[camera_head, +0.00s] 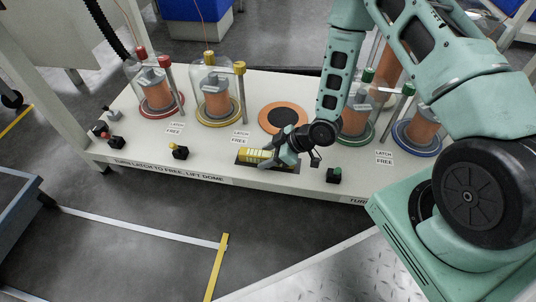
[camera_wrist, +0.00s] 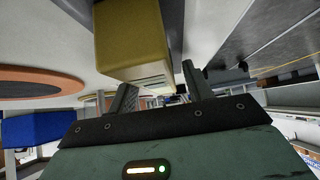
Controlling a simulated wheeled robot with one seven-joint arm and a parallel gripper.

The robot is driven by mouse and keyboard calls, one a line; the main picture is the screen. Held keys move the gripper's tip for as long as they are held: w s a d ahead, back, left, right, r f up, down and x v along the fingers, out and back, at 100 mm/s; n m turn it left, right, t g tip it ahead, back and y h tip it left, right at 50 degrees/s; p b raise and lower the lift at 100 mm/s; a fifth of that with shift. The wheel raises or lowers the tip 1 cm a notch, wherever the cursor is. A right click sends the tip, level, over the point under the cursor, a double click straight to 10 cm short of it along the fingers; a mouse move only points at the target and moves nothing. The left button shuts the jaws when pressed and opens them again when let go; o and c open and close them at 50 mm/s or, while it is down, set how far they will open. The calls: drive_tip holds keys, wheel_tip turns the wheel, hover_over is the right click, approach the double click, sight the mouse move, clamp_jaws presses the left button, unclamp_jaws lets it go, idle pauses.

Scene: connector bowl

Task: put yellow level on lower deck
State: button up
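The yellow level (camera_head: 254,155) is a short yellow block at the front of the white bench, by a dark rectangular patch. My gripper (camera_head: 290,158) is just right of it, low over the bench front, and partly covers its right end. In the wrist view the yellow level (camera_wrist: 132,38) is large at the upper left, beyond the left finger. My gripper (camera_wrist: 158,88) has its two fingers apart, with a gap between them. The level does not appear clamped. I cannot tell whether a finger touches it. No surface is clearly identifiable as the lower deck.
The white bench (camera_head: 215,143) carries several clear domes over orange cylinders with coloured rings. An orange ring with a dark centre (camera_head: 283,118) lies behind my gripper. Small levers (camera_head: 179,151) stand along the front edge. A metal plate (camera_head: 340,272) is at the lower front.

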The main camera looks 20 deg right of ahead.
drive_tip(key=shift+r, duration=0.15)
drive_tip(key=p+v, duration=0.6)
drive_tip(key=v, duration=0.5)
drive_tip(key=shift+r, duration=0.15)
drive_tip(key=shift+s+d+r, duration=0.2)
drive_tip(key=shift+d, duration=0.15)
